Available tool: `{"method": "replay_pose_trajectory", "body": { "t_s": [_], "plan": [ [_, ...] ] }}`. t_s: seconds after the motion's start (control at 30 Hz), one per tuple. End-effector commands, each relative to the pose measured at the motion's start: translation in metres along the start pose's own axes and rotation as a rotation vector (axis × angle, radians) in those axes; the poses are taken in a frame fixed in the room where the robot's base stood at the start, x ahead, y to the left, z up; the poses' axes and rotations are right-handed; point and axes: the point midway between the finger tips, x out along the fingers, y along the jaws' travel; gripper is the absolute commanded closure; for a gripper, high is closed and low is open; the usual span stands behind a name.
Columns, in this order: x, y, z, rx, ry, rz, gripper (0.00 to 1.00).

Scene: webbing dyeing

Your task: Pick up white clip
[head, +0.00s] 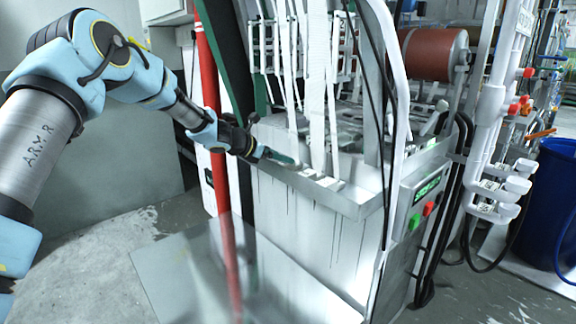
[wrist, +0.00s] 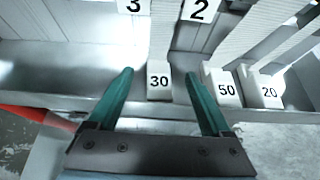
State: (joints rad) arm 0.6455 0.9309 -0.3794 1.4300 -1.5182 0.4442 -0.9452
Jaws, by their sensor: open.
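Several white clips stand in a row on the metal ledge of the machine. In the wrist view one is a clip marked 30 (wrist: 159,82), one a clip marked 50 (wrist: 222,88) and one a clip marked 20 (wrist: 261,88). My gripper (wrist: 160,88) is open and its two green fingers point toward the ledge, with the clip marked 30 between their tips in the picture. I cannot tell whether they touch it. In the head view my gripper (head: 280,158) is at the ledge's left end, beside the small white clips (head: 322,180).
White webbing straps (head: 317,90) run up from the ledge (head: 350,206). A red pole (head: 210,60) stands left of the machine. A control panel (head: 426,198) with green and red buttons is on its right side. A blue barrel (head: 556,200) stands at far right.

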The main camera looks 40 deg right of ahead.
Motion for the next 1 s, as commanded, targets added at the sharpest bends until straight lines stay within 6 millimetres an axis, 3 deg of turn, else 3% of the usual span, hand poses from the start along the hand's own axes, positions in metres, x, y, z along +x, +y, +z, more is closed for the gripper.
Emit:
{"method": "replay_pose_trajectory", "body": {
  "t_s": [0.17,0.5,0.8,1.0],
  "plan": [
    [0.011,0.0,0.0,0.001,0.001,-0.001,0.17],
    [0.051,0.002,-0.004,0.003,0.001,0.0,0.17],
    [0.056,0.002,-0.006,0.002,0.001,0.0,0.17],
    [0.055,0.002,-0.006,0.002,0.001,0.001,0.38]
  ]
}}
